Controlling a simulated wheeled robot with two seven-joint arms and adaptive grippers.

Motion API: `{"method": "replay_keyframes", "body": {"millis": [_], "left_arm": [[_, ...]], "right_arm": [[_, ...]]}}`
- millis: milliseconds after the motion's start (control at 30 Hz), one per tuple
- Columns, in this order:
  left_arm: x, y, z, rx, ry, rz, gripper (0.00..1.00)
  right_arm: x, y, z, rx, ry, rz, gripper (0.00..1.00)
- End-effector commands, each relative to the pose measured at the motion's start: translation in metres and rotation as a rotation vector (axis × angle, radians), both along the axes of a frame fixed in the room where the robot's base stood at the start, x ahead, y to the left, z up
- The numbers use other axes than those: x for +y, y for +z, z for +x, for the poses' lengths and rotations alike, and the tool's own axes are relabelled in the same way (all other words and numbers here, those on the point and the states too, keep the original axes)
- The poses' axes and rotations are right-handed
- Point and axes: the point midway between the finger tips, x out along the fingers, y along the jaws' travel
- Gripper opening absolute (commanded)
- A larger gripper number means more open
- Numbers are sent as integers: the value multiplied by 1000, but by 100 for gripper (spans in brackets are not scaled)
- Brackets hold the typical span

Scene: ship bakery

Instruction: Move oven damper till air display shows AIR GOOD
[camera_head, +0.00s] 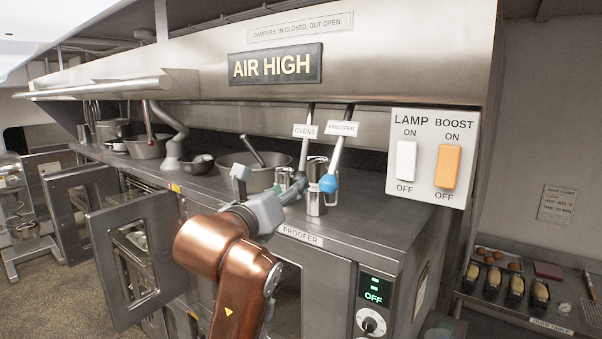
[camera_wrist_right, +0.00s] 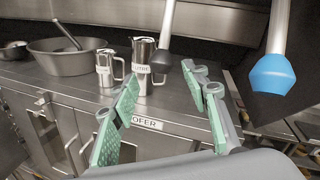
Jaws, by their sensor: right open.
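The air display (camera_head: 275,65) on the hood reads AIR HIGH. Below it hang two damper levers. The ovens damper (camera_head: 306,153), labelled OVENS, has a dark knob (camera_wrist_right: 160,62) in the wrist view. The proofer damper (camera_head: 338,155), labelled PROOFER, ends in a blue knob (camera_head: 328,183), which also shows in the wrist view (camera_wrist_right: 271,75). My right gripper (camera_head: 268,188) is open and empty in front of the levers. In the wrist view (camera_wrist_right: 170,98) the dark knob appears between the spread fingers but beyond them; the blue knob is right of them. My left gripper is out of view.
A sign (camera_head: 301,26) reads dampers in closed, out open. A panel (camera_head: 399,195) holds LAMP and BOOST switches. Metal jugs (camera_head: 315,200) and a bowl (camera_head: 229,172) stand on the counter behind my gripper. An oven door (camera_head: 136,250) stands open at left.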

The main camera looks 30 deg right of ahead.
Motion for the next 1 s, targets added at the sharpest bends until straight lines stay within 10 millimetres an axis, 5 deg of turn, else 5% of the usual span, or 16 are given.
{"method": "replay_keyframes", "body": {"millis": [533,1000], "left_arm": [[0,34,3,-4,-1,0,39],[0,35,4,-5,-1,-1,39]], "right_arm": [[-55,4,41,-5,7,5,42],[-60,2,45,-6,7,5,36]]}}
